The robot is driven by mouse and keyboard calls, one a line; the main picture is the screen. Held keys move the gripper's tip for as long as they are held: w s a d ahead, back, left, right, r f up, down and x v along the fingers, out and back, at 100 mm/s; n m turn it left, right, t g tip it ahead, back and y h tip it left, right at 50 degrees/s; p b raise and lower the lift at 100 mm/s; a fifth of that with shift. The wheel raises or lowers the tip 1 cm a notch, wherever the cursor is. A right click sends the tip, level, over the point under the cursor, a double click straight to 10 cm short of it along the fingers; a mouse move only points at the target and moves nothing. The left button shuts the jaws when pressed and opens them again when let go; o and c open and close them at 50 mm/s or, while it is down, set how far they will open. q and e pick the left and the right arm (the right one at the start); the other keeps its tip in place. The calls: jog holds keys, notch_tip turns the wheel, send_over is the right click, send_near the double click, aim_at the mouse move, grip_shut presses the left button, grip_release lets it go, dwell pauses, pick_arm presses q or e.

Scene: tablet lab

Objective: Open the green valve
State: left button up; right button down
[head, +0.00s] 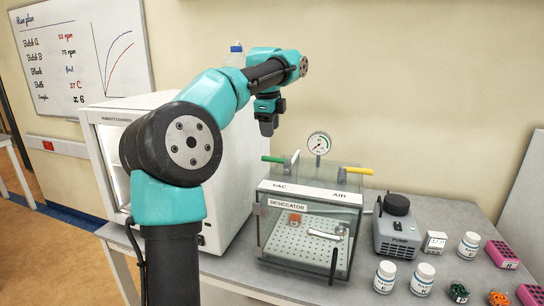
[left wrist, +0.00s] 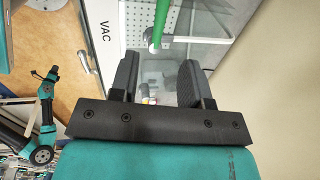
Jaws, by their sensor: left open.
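The green valve handle (head: 273,159) sticks out to the left from its fitting on top of the desiccator (head: 262,235), on the side marked VAC. My left gripper (head: 267,128) hangs above the green handle, pointing down, with a visible gap between them. In the left wrist view the jaws of my left gripper (left wrist: 157,80) are apart with nothing held. The green handle (left wrist: 162,20) shows there beyond the fingertips, toward the top edge, outside the space between the jaws. My right gripper does not show.
A yellow handle (head: 358,170) points right on the AIR side. A round gauge (head: 319,144) stands up behind the lid. A white chamber (head: 110,150) stands left, partly behind my arm. The pump (head: 397,232), bottles and pink racks fill the bench's right side.

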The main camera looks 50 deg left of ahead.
aim_at(275, 161)
pick_arm(q)
jog(key=f, duration=0.3)
jog(key=w+f, duration=0.1)
jog(key=f, duration=0.2)
jog(key=a+f, duration=0.1)
jog(key=f, duration=0.3)
jog(key=shift+w, duration=0.4)
grip_shut()
